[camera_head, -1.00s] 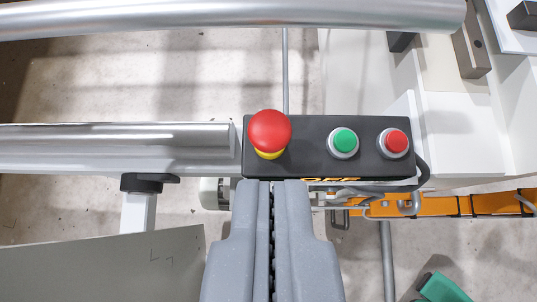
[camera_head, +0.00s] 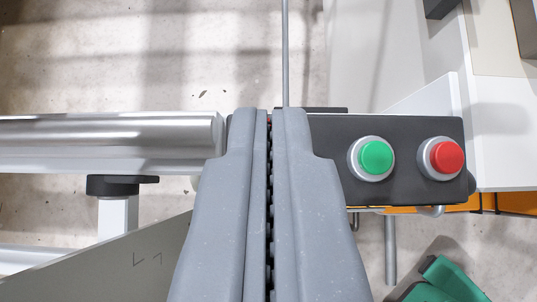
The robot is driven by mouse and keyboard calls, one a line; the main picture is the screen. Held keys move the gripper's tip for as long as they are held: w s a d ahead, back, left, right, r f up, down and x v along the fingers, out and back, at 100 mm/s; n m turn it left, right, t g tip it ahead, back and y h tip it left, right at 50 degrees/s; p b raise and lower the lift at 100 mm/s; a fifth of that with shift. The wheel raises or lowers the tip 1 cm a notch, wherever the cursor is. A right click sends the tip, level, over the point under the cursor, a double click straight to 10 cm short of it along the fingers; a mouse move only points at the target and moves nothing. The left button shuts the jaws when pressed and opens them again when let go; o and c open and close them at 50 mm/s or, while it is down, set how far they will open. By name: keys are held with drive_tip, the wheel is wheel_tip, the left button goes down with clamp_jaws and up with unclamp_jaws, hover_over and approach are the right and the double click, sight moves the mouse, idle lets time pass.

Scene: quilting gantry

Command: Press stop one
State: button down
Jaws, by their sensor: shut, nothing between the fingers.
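A dark control box (camera_head: 330,138) lies across the middle of the view. The red mushroom-shaped stop button at the box's left end is now hidden behind my gripper, with at most a sliver of red showing between the fingers. My gripper (camera_head: 270,114) is shut and empty, its tips over the left part of the box. I cannot tell whether it touches the button.
A shiny metal roller (camera_head: 110,131) runs in from the left and ends beside the box. A black clamp (camera_head: 121,185) on a post stands below it. A grey panel (camera_head: 110,262) fills the lower left. White machine panels (camera_head: 400,60) stand upper right. A green object (camera_head: 445,282) lies lower right.

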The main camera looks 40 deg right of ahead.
drive_tip(key=shift+f+b, duration=1.7)
drive_tip(key=shift+f, duration=0.2)
drive_tip(key=shift+a, duration=0.1)
drive_tip(key=shift+s+f+b, duration=0.1)
drive_tip(key=shift+f+b, duration=0.9)
drive_tip(key=shift+f, duration=0.2)
wheel_tip(320, 180, up, 5)
drive_tip(key=p, duration=0.4)
drive_tip(key=b+v, duration=0.2)
drive_tip(key=v, duration=0.7)
drive_tip(key=shift+a, duration=0.25)
